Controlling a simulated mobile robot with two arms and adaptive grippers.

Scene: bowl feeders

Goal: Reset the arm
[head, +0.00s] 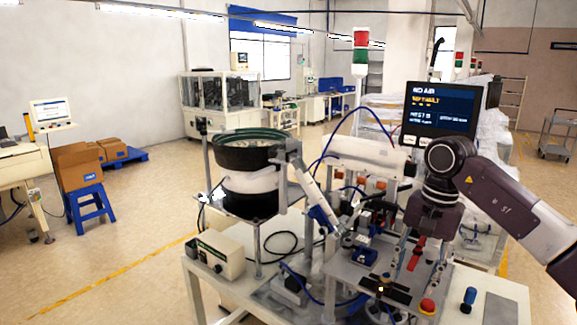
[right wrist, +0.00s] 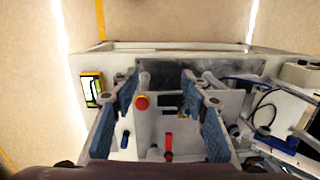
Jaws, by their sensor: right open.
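My right arm comes in from the right in the head view and bends down at the wrist. My right gripper (head: 408,262) hangs over the front part of the machine table (head: 450,285). In the right wrist view the gripper (right wrist: 158,80) is open, its two blue-padded fingers wide apart with nothing held between them. A red-handled part (right wrist: 168,146) shows below, between the fingers; it also shows in the head view (head: 415,254). My left gripper is not in view.
A bowl feeder (head: 247,155) stands left of the arm. A monitor (head: 440,112) is behind the wrist. A red button (head: 427,306) and a blue-topped part (head: 469,296) sit at the table's front. A grey control box (head: 216,254) is at its left.

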